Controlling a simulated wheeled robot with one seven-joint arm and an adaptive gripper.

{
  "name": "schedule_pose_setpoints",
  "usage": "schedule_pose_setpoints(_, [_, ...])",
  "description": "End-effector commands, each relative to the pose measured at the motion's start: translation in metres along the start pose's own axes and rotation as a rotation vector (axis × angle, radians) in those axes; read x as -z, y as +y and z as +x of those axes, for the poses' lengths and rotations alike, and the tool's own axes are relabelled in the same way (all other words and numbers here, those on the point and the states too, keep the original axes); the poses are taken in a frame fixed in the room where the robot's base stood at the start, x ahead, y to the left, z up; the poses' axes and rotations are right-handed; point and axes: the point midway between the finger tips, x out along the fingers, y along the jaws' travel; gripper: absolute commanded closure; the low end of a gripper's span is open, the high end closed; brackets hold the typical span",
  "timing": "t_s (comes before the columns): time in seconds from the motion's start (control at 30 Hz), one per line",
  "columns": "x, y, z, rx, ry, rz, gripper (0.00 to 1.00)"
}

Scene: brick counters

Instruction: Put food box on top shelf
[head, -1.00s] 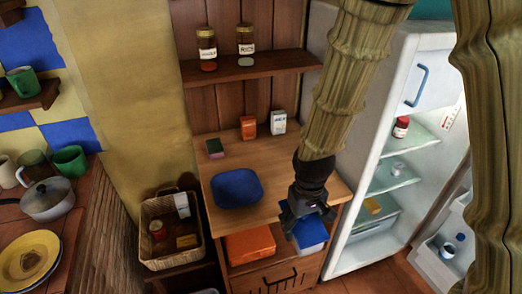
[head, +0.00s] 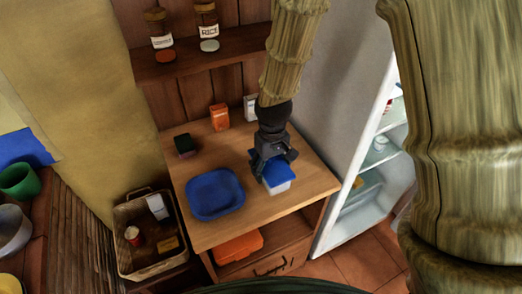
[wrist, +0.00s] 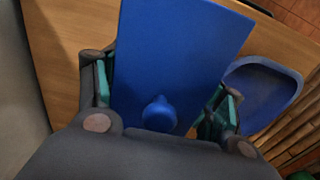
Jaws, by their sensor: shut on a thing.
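The food box (head: 278,186) is white with a blue lid. My gripper (head: 273,168) is shut on it from above, at the right part of the wooden top shelf (head: 235,229) of the cabinet. I cannot tell whether the box touches the wood. In the wrist view the blue lid (wrist: 180,50) with its round knob lies between my gripper's fingers (wrist: 163,95) and hides the box's body. A blue tray (head: 215,194) is on the wooden top, left of the box and apart from it.
An orange box (head: 238,246) is in the compartment below. A dark sponge (head: 184,146), an orange carton (head: 219,117) and a white carton (head: 250,107) stand at the back. The jar shelf (head: 185,67) is above. An open fridge (head: 352,205) stands to the right.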

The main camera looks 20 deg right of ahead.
Motion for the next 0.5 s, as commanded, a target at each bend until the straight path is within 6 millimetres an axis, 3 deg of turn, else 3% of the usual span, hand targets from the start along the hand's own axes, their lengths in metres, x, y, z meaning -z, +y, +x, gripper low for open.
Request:
schedule_pose_setpoints(0.3, [0.063, 0.016, 0.003, 0.000, 0.001, -0.002, 0.56])
schedule_pose_setpoints(0.5, [0.087, 0.023, 0.007, 0.001, 0.000, -0.003, 0.56])
